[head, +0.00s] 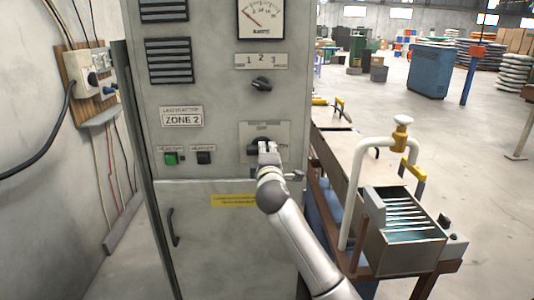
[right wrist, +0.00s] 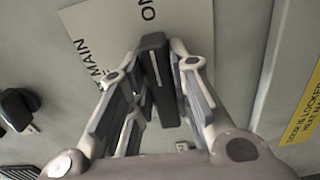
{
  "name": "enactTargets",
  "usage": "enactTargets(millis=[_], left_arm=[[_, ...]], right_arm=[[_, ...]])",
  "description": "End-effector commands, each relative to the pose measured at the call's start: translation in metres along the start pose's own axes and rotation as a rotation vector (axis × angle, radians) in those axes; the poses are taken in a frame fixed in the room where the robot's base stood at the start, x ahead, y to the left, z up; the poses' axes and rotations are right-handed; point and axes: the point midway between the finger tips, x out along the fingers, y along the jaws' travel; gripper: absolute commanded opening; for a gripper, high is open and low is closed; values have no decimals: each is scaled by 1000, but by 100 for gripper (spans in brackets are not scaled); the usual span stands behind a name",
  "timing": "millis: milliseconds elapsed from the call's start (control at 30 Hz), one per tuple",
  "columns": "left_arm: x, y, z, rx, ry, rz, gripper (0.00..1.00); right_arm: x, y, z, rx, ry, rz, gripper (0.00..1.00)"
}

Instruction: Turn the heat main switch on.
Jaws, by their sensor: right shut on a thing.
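The heat main switch is a black knob (head: 253,147) on a pale label plate (head: 279,131) on the grey cabinet's front. My right gripper (head: 266,147) is at the knob and hides much of it. In the right wrist view the knob (right wrist: 154,62) is a black bar with a white line, between the two fingers of my right gripper (right wrist: 156,78), which are shut on it. The bar's far end lies close to the letters "NO" or "ON" on the plate (right wrist: 110,35); "MAIN" reads to the left. My left gripper is not in view.
Above is a three-position selector knob (head: 261,84) and a gauge (head: 261,18). A green button (head: 170,158) and a black switch (head: 204,157) sit to the left. A bench with a pipe and metal tank (head: 405,245) stands close on the right.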

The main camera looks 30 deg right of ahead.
Motion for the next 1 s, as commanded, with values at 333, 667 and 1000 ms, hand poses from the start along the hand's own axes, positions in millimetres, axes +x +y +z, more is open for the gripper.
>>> enactTargets(millis=[333, 667, 1000], left_arm=[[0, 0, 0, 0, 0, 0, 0], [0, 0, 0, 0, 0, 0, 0], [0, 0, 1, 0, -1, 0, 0]], right_arm=[[0, -3, 0, 8, 0, -6, 0], [0, -1, 0, 5, 0, -3, 41], [-14, -1, -1, 4, 1, -2, 41]])
